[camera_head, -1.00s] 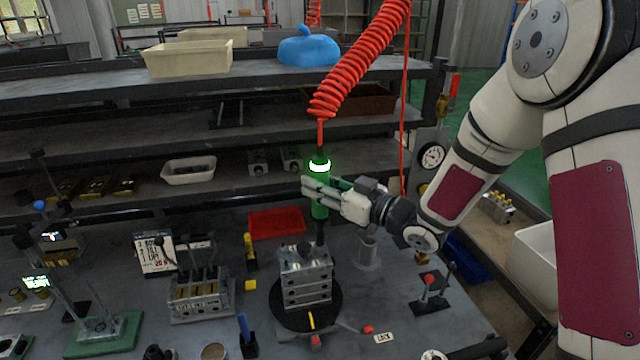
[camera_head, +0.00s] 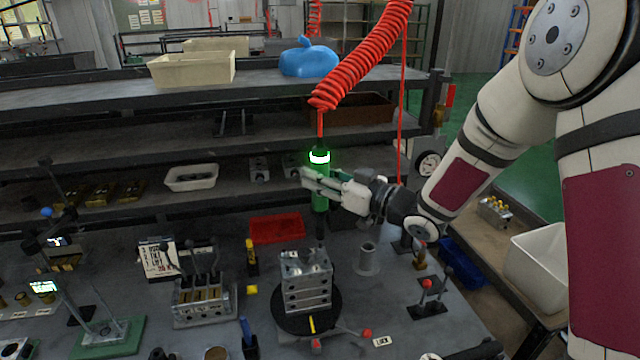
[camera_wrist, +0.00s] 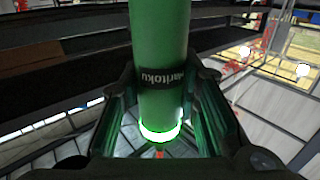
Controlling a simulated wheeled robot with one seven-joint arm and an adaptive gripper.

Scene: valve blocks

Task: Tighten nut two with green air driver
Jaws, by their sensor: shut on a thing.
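My gripper (camera_head: 318,184) is shut on the green air driver (camera_head: 320,202), which hangs upright with a lit green-white ring near its top. The wrist view shows the green driver body (camera_wrist: 160,45) between my fingers. The driver's dark tip points down over the back right part of the metal valve block (camera_head: 306,284). The block stands on a round black turntable (camera_head: 290,322). A gap between the tip and the block's top is hard to judge. The nuts on the block are too small to tell apart.
A red coiled hose (camera_head: 362,55) runs up from the driver. A red tray (camera_head: 277,229) lies behind the block. A grey cylinder stand (camera_head: 367,260) is at its right, and a slotted block with levers (camera_head: 204,300) at its left. Shelves stand behind.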

